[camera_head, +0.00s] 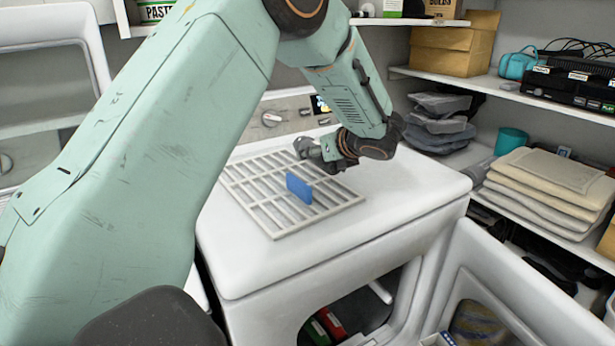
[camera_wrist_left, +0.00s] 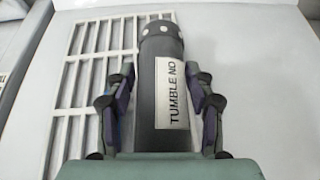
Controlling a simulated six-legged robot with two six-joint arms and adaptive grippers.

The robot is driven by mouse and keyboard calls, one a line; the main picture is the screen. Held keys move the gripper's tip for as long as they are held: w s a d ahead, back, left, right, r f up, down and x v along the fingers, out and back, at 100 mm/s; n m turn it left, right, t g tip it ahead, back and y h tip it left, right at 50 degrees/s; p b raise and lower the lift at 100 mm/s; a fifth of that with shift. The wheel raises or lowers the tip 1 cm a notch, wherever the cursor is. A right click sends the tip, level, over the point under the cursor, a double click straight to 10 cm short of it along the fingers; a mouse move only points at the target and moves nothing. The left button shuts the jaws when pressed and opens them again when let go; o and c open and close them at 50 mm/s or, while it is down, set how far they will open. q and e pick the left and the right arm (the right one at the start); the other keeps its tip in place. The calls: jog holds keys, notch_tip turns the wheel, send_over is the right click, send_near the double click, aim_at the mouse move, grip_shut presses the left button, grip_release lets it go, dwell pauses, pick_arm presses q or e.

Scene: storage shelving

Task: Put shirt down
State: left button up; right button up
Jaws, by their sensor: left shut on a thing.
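My left gripper (camera_head: 318,150) is just above the white slatted rack (camera_head: 335,203) on top of the white machine (camera_head: 262,259). I cannot tell whether this cylinder is a rolled shirt. A small flat blue piece (camera_head: 300,187) stands upright at the rack, beside the gripper. I cannot tell what it is. The cylinder is mostly hidden in the head view. My right gripper is out of view.
The machine's door (camera_head: 520,306) hangs open at the right front, with red and green items (camera_head: 325,325) inside. Right shelves hold folded cream cloths (camera_head: 545,178), dark folded cloths (camera_head: 440,118), a teal cup (camera_head: 510,141) and a cardboard box (camera_head: 452,48). The machine top's front is clear.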

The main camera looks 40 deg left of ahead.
aim_at(313, 182)
pick_arm(q)
jog(key=shift+s+a+f, duration=0.1)
jog(key=shift+a+f, duration=0.1)
jog(key=shift+f, duration=0.35)
jog(key=shift+s+a+f, duration=0.15)
jog(key=shift+s+a, duration=0.05)
jog(key=shift+s, duration=0.05)
jog(key=shift+s+f, duration=0.2)
jog(key=shift+f, duration=0.05)
jog(key=f, duration=0.3)
jog(key=shift+w+d+b, duration=0.3)
jog(key=shift+w+b, duration=0.05)
jog(key=shift+b, duration=0.05)
jog(key=shift+w+f, duration=0.1)
jog(key=shift+s+a, duration=0.25)
jog(key=shift+s, duration=0.2)
jog(key=o, duration=1)
jog(key=shift+w+d+f, duration=0.1)
jog(key=shift+w+d, duration=0.05)
jog(key=shift+o, duration=0.5)
jog(key=shift+w, duration=0.15)
jog(key=shift+f, duration=0.1)
